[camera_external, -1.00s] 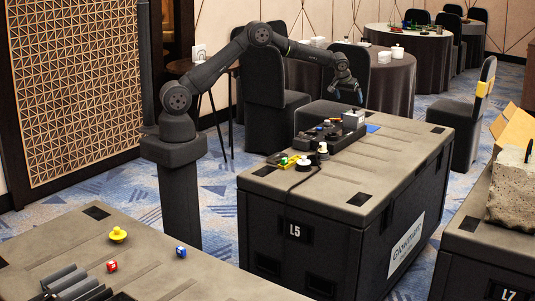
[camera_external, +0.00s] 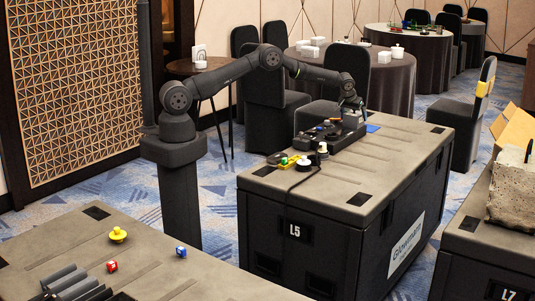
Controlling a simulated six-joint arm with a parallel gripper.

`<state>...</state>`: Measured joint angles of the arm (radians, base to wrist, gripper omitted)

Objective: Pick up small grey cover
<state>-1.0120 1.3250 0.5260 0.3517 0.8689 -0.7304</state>
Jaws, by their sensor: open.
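The small grey cover (camera_external: 350,121) sits at the far right end of the dark device on the L5 case. My gripper (camera_external: 352,109) is right over it, pointing down, and hides most of it. The jaws are open, with the fingers at the cover's upper part. Whether they touch it is too small to tell.
The dark device (camera_external: 333,136) carries several small yellow, white and blue parts. A blue patch (camera_external: 373,128) lies beside it on the L5 case (camera_external: 385,165). The case's right side is clear.

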